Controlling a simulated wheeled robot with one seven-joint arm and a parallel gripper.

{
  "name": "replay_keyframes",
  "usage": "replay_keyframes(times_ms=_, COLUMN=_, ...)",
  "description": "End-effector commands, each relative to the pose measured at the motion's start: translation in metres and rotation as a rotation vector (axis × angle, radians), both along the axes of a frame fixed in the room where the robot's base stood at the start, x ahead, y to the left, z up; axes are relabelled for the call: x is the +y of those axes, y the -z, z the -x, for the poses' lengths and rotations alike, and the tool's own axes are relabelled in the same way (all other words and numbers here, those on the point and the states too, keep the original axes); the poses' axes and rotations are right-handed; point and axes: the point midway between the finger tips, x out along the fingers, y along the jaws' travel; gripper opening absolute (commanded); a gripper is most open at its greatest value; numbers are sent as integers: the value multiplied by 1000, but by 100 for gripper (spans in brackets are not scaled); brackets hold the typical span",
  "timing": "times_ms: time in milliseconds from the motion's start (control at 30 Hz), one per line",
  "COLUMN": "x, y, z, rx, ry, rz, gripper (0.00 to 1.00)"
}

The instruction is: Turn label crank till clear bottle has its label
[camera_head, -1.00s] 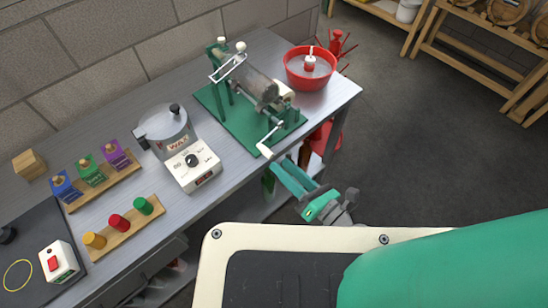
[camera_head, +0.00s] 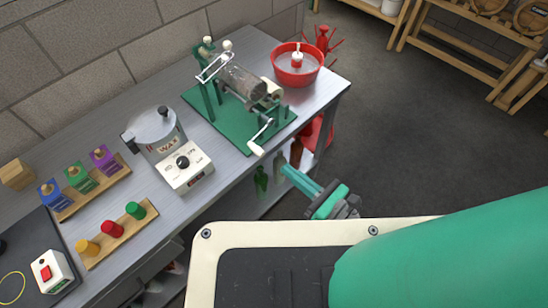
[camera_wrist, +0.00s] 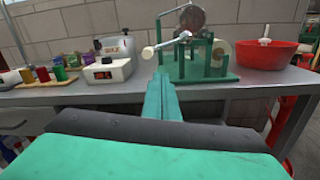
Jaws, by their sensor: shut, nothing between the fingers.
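The label machine (camera_head: 222,122) stands on a green base near the right end of the bench. A clear bottle (camera_head: 243,86) lies on its side in it; I cannot make out a label on it. The crank (camera_head: 263,136) with its white handle hangs over the bench's front edge, and in the wrist view its handle (camera_wrist: 149,52) points left. My gripper (camera_head: 288,170) is in front of the bench, below and right of the crank handle, apart from it. In the wrist view its green fingers (camera_wrist: 162,80) are together and empty, pointing at the machine's base.
A red bowl (camera_head: 310,76) stands right of the machine. A wax pot (camera_head: 160,138) stands to its left, with wooden racks of coloured stoppers (camera_head: 119,232) and blocks farther left. A stone wall (camera_head: 95,45) is behind the bench (camera_head: 215,182). Floor is clear at right.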

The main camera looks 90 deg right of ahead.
Motion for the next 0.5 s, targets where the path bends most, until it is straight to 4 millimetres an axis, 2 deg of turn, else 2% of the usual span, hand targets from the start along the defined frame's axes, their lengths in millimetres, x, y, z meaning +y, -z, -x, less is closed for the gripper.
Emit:
replay_keyframes(times_ms=200, x=-11, y=18, z=19, rx=228, ry=-32, rz=311, gripper=0)
replay_keyframes(times_ms=500, x=-16, y=30, z=40, rx=487, ry=-42, rz=746, gripper=0)
